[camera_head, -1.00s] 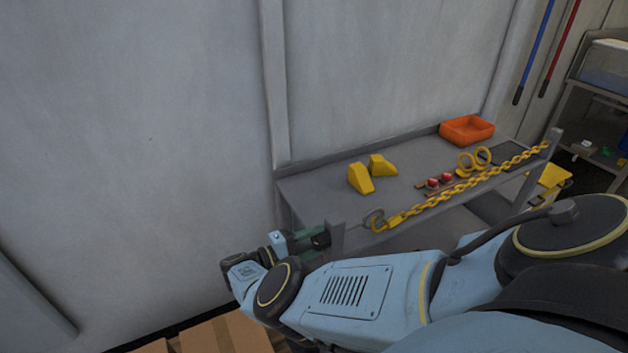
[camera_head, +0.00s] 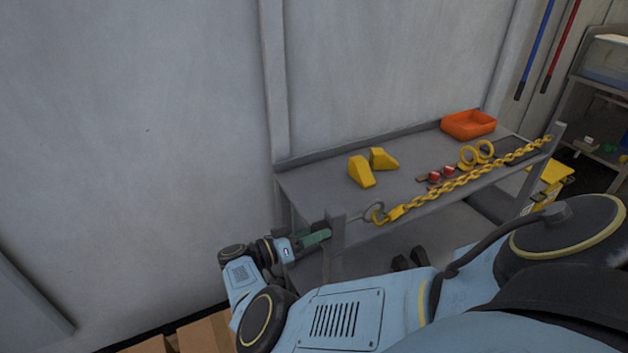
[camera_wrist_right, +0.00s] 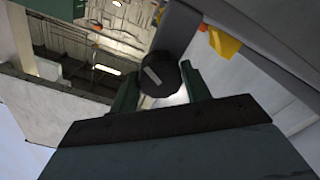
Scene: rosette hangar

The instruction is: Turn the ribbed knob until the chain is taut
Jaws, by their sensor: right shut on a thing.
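The dark ribbed knob (camera_wrist_right: 162,78) has a pale bar mark on its face. It sits at the near-left post (camera_head: 336,236) of the grey bench. My right gripper (camera_head: 318,237) is shut on it; in the right wrist view the green fingers (camera_wrist_right: 158,92) lie on either side of the knob. The yellow chain (camera_head: 464,179) runs from a hook and grey eye (camera_head: 373,210) near that post to the far-right post (camera_head: 551,143). It looks nearly straight, with a slight sag. My left gripper is not in view.
Two yellow wedges (camera_head: 362,172), an orange tray (camera_head: 468,124), red-topped items (camera_head: 441,174) and yellow rings (camera_head: 476,153) are on the bench top (camera_head: 320,189). A grey wall stands behind. Two dark shapes (camera_head: 410,260) show below the bench edge, unclear.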

